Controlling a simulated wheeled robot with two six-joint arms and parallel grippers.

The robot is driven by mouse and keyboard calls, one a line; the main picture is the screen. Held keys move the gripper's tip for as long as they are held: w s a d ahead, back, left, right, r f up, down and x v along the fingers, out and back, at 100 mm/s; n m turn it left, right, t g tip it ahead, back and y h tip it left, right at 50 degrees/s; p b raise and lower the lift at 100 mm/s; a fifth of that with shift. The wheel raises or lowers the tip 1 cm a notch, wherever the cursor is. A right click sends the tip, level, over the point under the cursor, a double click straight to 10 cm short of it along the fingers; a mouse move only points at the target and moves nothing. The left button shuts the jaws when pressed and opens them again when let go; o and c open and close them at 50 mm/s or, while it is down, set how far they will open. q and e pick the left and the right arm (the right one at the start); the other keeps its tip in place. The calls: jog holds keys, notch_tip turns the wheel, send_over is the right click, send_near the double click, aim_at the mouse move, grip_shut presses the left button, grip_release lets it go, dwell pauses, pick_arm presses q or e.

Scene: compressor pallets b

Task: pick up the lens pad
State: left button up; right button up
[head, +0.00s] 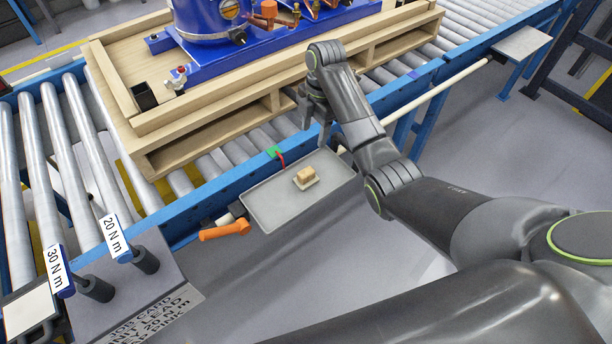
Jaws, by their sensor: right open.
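A small tan block on a pale square base, which looks like the lens pad (305,178), lies on a grey tray (266,208) beside the conveyor's blue side rail. My right gripper (315,132) is open and points down, above the conveyor edge and the tray's far end. It is apart from the pad, which shows up and to the left of my forearm. Nothing shows between its fingers. My left gripper is not in view.
A wooden pallet (165,135) carrying a blue compressor (250,30) stands on the roller conveyor behind the tray. An orange-handled tool (224,231) hangs left of the tray. Torque tools labelled 20 N m (118,238) and 30 N m (60,271) stand lower left. Most of the tray is bare.

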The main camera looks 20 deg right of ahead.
jog(key=b, duration=0.6)
send_near(306, 172)
jog(key=shift+w+n, duration=0.25)
jog(key=shift+n, duration=0.05)
jog(key=f, duration=0.4)
jog(key=shift+s+a+f+p, duration=0.1)
jog(key=shift+a+f+p, duration=0.1)
jog(key=shift+f+p, duration=0.1)
jog(key=f, duration=0.1)
jog(key=f+p, duration=0.1)
jog(key=f, duration=0.2)
jog(key=shift+s+a+f, duration=0.2)
jog(key=shift+s+a, duration=0.05)
jog(key=shift+a, duration=0.05)
jog(key=shift+f, duration=0.6)
jog(key=c, duration=1.1)
